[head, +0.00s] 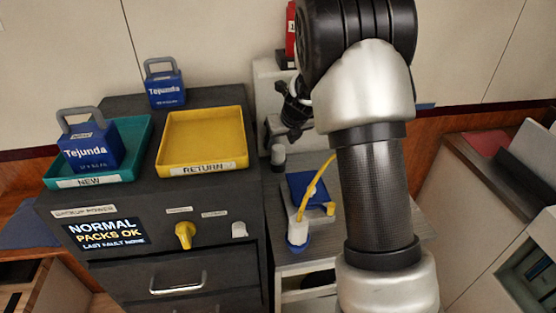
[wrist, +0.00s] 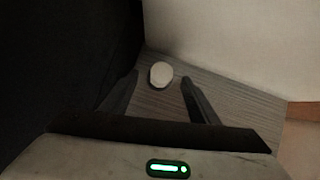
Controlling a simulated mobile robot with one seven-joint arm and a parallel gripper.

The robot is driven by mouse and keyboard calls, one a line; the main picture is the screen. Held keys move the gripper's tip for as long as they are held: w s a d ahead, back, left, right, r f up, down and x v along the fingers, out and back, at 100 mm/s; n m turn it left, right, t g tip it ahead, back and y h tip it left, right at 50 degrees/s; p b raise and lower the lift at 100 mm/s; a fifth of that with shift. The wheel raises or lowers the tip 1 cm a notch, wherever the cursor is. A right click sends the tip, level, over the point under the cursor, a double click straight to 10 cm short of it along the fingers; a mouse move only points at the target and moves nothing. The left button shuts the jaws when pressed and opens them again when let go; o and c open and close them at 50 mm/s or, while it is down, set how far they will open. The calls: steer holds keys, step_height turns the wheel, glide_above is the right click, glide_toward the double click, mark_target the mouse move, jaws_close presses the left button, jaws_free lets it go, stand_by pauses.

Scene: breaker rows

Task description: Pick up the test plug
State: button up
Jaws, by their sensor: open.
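A small round whitish piece (wrist: 160,75) stands on a grey wood-grain surface (wrist: 220,97) in the wrist view, seen from above. It lies ahead of and between the two dark fingers of my gripper (wrist: 158,84), which are apart and empty. In the head view my gripper (head: 294,134) is partly hidden behind my arm, above a short grey cylinder (head: 278,156) that looks like the same piece. I cannot tell for sure that this is the test plug.
A dark cabinet (head: 240,215) stands close on the left, with a yellow RETURN tray (head: 203,139), a teal NEW tray (head: 127,166) and blue Tejunda packs (head: 167,91). A pale wall or box (wrist: 235,40) closes the far side. A blue item (head: 308,187) lies nearby.

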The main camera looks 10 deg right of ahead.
mark_target(279, 148)
steer(key=shift+x, duration=0.8)
steer(key=b+x, duration=0.1)
steer(key=x, duration=0.3)
steer(key=shift+s+d+f, duration=0.15)
steer(key=shift+d+f, duration=0.1)
steer(key=shift+w+a+f, duration=0.1)
steer(key=shift+w+f, duration=0.2)
steer(key=shift+f, duration=0.1)
steer(key=c, duration=1.2)
